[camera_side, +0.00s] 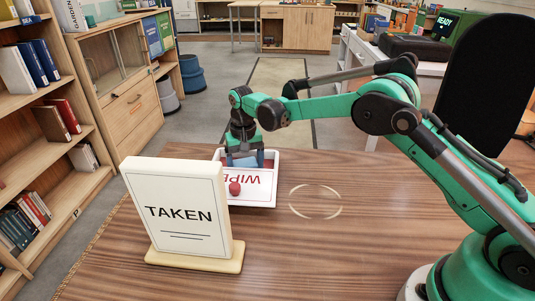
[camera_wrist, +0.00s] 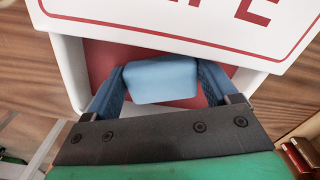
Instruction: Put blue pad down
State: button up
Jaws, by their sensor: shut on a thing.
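The blue pad (camera_wrist: 160,80) is a small, soft-edged block between the two blue fingers of my gripper (camera_wrist: 163,84) in the wrist view. My gripper is shut on it. Behind the pad lies the red floor of a white tray (camera_wrist: 72,62). In the side view my gripper (camera_side: 244,158) reaches down into the white tray (camera_side: 271,184) with the pad low between its fingers. A white panel reading WIPE (camera_side: 258,188), upside down, is on the tray's near side. Whether the pad touches the tray floor cannot be told.
A TAKEN sign (camera_side: 182,207) on a wooden foot stands left of the tray, close to it. A red ball (camera_side: 235,188) shows in front of the WIPE panel. A pale ring (camera_side: 291,207) marks the wooden table (camera_side: 300,252) to the right, which is bare there.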

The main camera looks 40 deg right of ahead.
aim_at(245, 164)
jog(key=o, duration=1.2)
jog(key=shift+f, duration=0.15)
jog(key=s+r+n+t, duration=0.1)
jog(key=s+r, duration=0.1)
jog(key=r, duration=0.7)
jog(key=s+r+t, duration=0.1)
jog(key=s+r, duration=0.1)
jog(key=r, duration=0.6)
jog(key=shift+s+d+f+n+t, duration=0.35)
jog(key=shift+s+f+n+t, duration=0.4)
jog(key=shift+s, duration=2.05)
jog(key=shift+s+d+f+n+t, duration=0.4)
jog(key=shift+s+t, duration=0.6)
jog(key=shift+s, duration=1.8)
jog(key=shift+s+d+f+n+t, duration=0.25)
jog(key=shift+s+f+n+t, duration=0.55)
jog(key=shift+s, duration=2)
